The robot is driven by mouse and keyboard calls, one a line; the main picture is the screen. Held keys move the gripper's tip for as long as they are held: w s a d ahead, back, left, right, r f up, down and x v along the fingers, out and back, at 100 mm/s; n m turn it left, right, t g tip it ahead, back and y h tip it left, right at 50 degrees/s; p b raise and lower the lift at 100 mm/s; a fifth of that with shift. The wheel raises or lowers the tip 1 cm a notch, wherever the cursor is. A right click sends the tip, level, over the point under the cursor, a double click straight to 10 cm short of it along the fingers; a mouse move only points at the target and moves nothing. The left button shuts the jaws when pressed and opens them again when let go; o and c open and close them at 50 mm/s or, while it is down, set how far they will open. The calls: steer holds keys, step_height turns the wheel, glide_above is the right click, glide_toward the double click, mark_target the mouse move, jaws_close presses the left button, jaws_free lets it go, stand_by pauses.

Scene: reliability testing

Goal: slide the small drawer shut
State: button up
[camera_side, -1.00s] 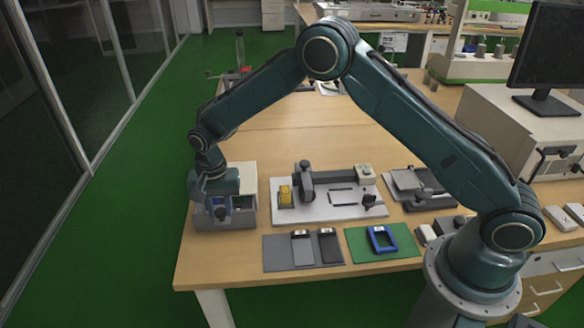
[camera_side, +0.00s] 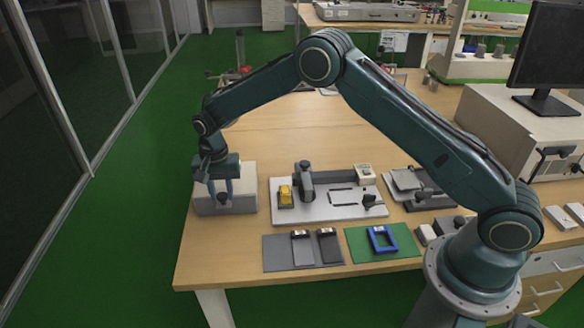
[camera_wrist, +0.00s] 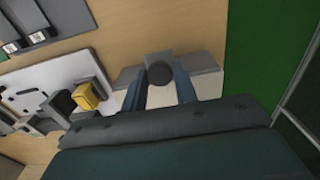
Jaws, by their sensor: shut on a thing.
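The small drawer sits in a grey box with a pale top (camera_side: 240,178) at the left end of the bench. In the side view the drawer front (camera_side: 222,208) looks about level with the box front; a small gap could not be made out. Its dark round knob (camera_side: 222,198) also shows in the wrist view (camera_wrist: 160,74), on a grey block. My gripper (camera_side: 220,196) points down at the box front, with its two blue fingers on either side of the knob, shut on it. The wrist view shows the fingers (camera_wrist: 160,84) flanking the knob. The drawer's inside is hidden.
A white fixture plate (camera_side: 325,212) with a yellow block (camera_side: 285,195) stands just right of the box. A grey mat (camera_side: 275,250) and a green mat (camera_side: 362,245) with a blue frame (camera_side: 382,239) lie nearer the front edge.

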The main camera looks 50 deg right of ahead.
steer(key=shift+w+d+r, duration=0.1)
steer(key=shift+w+d, duration=0.1)
stand_by(0.5)
steer(key=o, duration=0.5)
steer(key=shift+a+r, duration=0.1)
steer(key=shift+r, duration=2.1)
steer(key=shift+s+r, duration=0.1)
steer(key=shift+r, duration=0.15)
